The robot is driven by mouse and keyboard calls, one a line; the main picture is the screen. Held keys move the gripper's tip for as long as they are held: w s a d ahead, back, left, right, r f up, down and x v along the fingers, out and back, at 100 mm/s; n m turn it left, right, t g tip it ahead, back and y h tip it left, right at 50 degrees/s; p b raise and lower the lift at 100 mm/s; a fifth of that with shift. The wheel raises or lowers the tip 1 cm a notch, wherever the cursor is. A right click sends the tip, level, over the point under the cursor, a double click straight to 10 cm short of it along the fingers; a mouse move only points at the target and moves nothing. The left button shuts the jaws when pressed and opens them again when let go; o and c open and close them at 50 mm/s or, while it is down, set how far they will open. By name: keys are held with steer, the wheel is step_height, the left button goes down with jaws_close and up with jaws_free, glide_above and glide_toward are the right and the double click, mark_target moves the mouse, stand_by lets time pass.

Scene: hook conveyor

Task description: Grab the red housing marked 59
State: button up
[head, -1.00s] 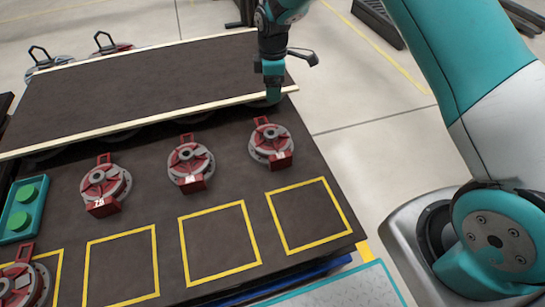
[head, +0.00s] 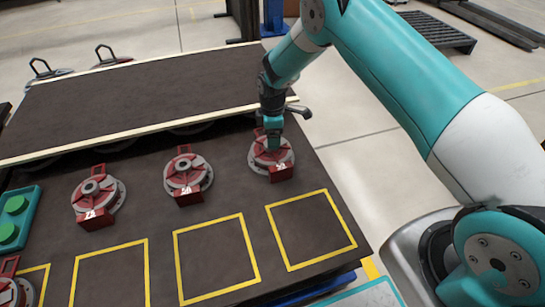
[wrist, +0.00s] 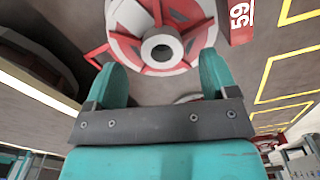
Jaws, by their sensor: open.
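The red and grey round housing (head: 271,160) at the right end of the row sits on the dark table. In the wrist view the housing (wrist: 160,22) carries a red tag (wrist: 240,15) that reads 59. My gripper (head: 273,135) points down at this housing in the head view and hides part of its middle. In the wrist view my gripper (wrist: 161,62) is open, with one teal finger on each side of the grey central hub (wrist: 162,47). Nothing is held. I cannot tell whether the fingers touch the housing.
Two similar housings stand to the left, a middle one (head: 187,174) and a left one (head: 97,200). Empty yellow squares (head: 311,229) lie in front. A raised dark panel with a pale edge (head: 150,125) runs behind the row. A teal tray (head: 31,193) with green discs is at the left.

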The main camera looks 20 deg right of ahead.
step_height(320, 180, down, 4)
steer(key=shift+a+b, duration=0.1)
steer(key=shift+b, duration=0.35)
jaws_close()
steer(key=shift+r, duration=0.15)
